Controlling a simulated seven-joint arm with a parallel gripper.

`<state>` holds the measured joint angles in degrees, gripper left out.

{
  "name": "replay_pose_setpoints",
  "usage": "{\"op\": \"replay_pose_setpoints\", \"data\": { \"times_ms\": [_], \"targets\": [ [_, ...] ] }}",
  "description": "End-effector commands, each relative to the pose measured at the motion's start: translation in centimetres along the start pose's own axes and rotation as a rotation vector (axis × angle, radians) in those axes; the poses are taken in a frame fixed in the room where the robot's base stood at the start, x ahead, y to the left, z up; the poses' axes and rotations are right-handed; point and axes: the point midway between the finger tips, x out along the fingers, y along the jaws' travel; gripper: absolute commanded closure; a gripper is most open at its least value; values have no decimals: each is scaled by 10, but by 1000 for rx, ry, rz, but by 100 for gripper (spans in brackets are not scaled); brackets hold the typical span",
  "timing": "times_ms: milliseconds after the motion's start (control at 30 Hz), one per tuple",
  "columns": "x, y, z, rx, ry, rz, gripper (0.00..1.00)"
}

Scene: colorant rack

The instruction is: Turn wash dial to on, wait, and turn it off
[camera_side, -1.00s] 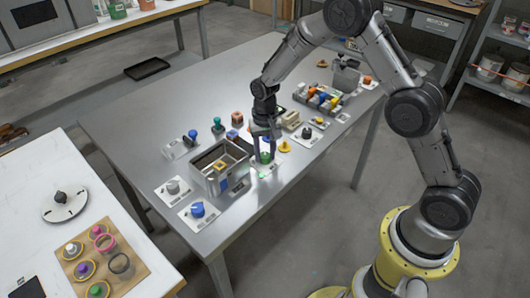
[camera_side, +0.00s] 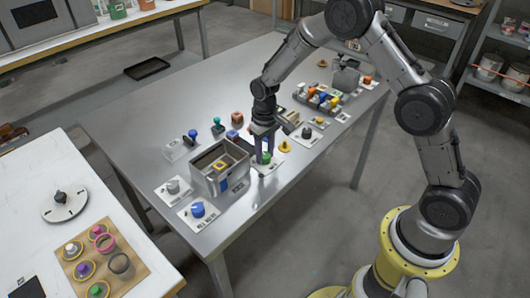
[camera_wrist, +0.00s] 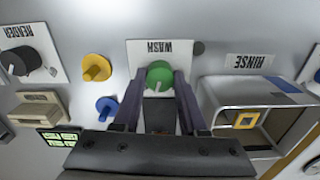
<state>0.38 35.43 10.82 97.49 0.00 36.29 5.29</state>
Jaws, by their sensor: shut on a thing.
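The wash dial is a green knob (camera_wrist: 159,75) on a white plate marked WASH (camera_wrist: 140,52), which reads upside down in the wrist view. A pale pointer line on the knob points toward the bottom of that view. My gripper (camera_wrist: 157,80) has a finger on either side of the knob and is shut on it. In the side view, my gripper (camera_side: 264,160) reaches down at the table's front edge, and the green knob (camera_side: 266,157) shows beside the fingers. No glow shows around the dial.
A metal basin (camera_side: 238,183) holding a yellow square piece stands left of the dial, by the RINSE label (camera_wrist: 247,62). Yellow (camera_wrist: 96,67) and blue (camera_wrist: 106,105) knobbed pieces lie on the other side.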

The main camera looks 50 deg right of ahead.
Motion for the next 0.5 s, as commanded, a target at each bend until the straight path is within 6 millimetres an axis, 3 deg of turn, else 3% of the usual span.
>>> {"op": "replay_pose_setpoints", "data": {
  "times_ms": [500],
  "targets": [
    [-2,0,0,-491,2,0,100]
  ]
}}
